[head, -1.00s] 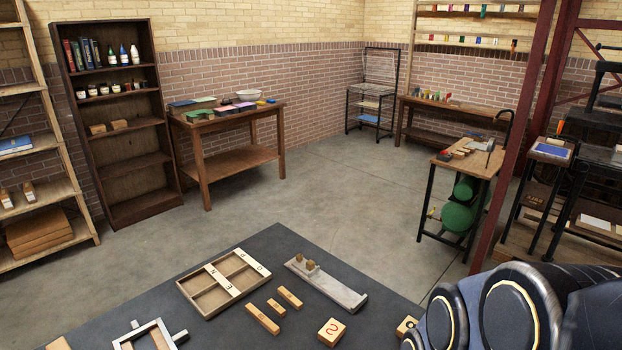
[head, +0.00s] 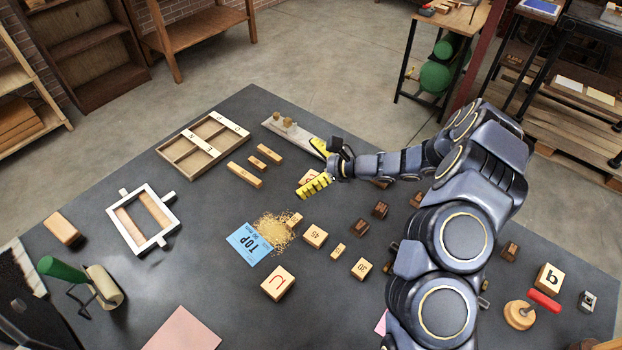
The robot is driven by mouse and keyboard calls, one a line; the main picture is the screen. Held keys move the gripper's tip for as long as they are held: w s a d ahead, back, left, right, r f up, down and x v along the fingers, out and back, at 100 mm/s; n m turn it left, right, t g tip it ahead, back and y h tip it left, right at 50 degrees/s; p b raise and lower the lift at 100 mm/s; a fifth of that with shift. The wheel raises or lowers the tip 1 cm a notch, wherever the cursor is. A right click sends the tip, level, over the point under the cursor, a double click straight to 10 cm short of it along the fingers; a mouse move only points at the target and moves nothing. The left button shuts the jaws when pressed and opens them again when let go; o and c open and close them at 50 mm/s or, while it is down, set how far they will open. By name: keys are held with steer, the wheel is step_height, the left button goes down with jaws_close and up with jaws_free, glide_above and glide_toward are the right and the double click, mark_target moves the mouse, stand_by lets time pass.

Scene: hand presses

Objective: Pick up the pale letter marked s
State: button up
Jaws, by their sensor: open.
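A pale wooden block with a red mark (head: 307,177) lies on the dark table near the middle. It is partly hidden by my gripper, so its mark is not readable now; earlier it looked like a reversed s. My gripper (head: 318,164) has yellow fingertips spread wide apart and is open and empty. In this view it hangs over the block, one finger on the far side and one across its near edge. I cannot tell its height above the block or whether it touches.
A wooden tray (head: 166,152) and a grey metal stick (head: 276,124) lie behind. Pale numbered blocks (head: 315,236), a red-marked block (head: 278,283), small dark blocks (head: 380,209) and a blue TOP card (head: 247,245) with spilled grains lie nearer. A white frame (head: 114,213) stands left.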

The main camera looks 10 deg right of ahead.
steer(key=d+f+m+t+h, duration=0.1)
steer(key=d+f+m, duration=0.1)
steer(key=f, duration=0.1)
steer(key=w+d+f+m+t, duration=0.1)
steer(key=d+f, duration=0.2)
steer(key=f, duration=0.1)
steer(key=w+d+f+m+t+h, duration=0.1)
steer(key=d+f+m, duration=0.1)
steer(key=d+f, duration=0.1)
steer(key=shift+f+m+h, duration=0.15)
steer(key=shift+m+h, duration=0.15)
steer(key=shift+w+f, duration=0.1)
steer(key=shift+f, duration=0.1)
steer(key=x, duration=0.7)
steer(key=shift+w+d+f, duration=0.15)
steer(key=shift+w+f, duration=0.1)
steer(key=shift+f, duration=0.05)
steer(key=c, duration=1.2)
